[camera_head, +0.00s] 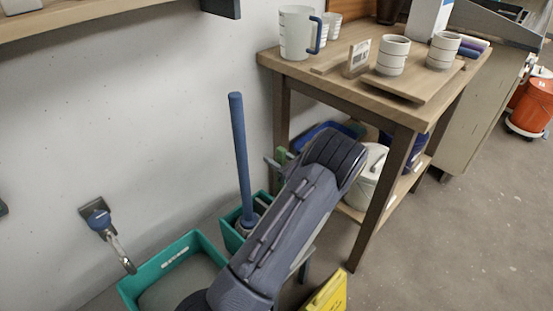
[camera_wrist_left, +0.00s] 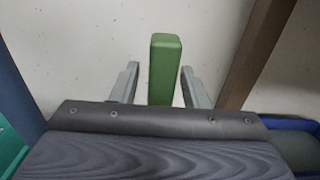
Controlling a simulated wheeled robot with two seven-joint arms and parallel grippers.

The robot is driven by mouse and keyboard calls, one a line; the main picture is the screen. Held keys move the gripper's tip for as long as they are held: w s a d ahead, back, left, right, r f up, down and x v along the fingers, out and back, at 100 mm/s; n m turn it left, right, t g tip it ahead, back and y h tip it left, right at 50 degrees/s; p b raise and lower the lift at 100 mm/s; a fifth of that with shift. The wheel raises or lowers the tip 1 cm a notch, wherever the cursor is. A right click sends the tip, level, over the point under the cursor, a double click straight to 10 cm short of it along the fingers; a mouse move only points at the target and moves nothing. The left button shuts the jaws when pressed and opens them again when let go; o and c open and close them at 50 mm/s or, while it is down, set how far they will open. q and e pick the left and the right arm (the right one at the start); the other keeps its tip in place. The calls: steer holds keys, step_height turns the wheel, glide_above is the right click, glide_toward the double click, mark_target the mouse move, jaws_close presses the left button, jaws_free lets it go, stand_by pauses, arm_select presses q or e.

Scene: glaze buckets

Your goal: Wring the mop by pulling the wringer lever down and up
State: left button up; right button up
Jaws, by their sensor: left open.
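The green lever (camera_wrist_left: 165,72) stands upright between the two grey fingers of my left gripper (camera_wrist_left: 160,70) in the left wrist view. Gaps show on both sides, so the fingers are open around it and not pressing on it. In the head view the lever (camera_head: 281,156) is a small green piece beside my left gripper (camera_head: 276,161), mostly hidden by my arm. The mop's blue handle (camera_head: 240,150) stands nearly upright in the teal wringer (camera_head: 230,236). The teal bucket (camera_head: 168,262) is in front of it. The mop's lower end is mostly hidden. My right gripper is not in view.
A wooden table (camera_head: 400,112) with cups and a pitcher (camera_head: 297,34) stands close to the right of my arm. A white bucket (camera_head: 373,165) is on its lower shelf. A yellow object (camera_head: 328,294) is at the bottom. The wall (camera_head: 110,130) is close behind the mop.

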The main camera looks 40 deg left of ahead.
arm_select(q)
steer(key=shift+a, duration=0.15)
jaws_close()
stand_by(0.4)
